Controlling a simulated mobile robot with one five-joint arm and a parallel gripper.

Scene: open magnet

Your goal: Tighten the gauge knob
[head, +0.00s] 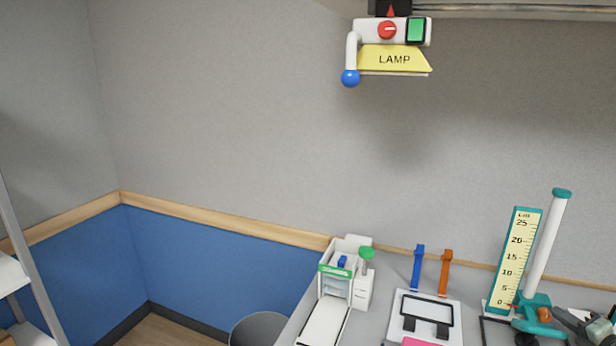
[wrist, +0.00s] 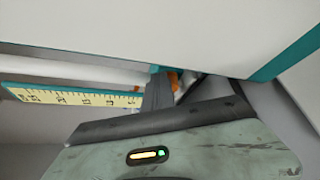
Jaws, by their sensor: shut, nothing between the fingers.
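The gauge (head: 515,258) stands at the right of the bench, with a yellow scale in a teal frame beside a white post (head: 548,240). A teal carriage (head: 533,310) sits low on the post and bears the orange gauge knob (head: 545,314). In the wrist view the scale (wrist: 70,97) lies sideways and the orange knob (wrist: 174,80) shows partly behind my fingers. My gripper (head: 562,316) is shut and empty, its tips close to the knob's right side; it also shows in the wrist view (wrist: 158,88). I cannot tell whether the tips touch the knob.
Left of the gauge, a white panel (head: 455,308) carries a black frame, with blue and orange levers (head: 443,272) behind it. A white device with a green knob (head: 366,253) stands further left. A lamp unit (head: 395,59) hangs above. A large pale surface (wrist: 200,30) fills the wrist view's top.

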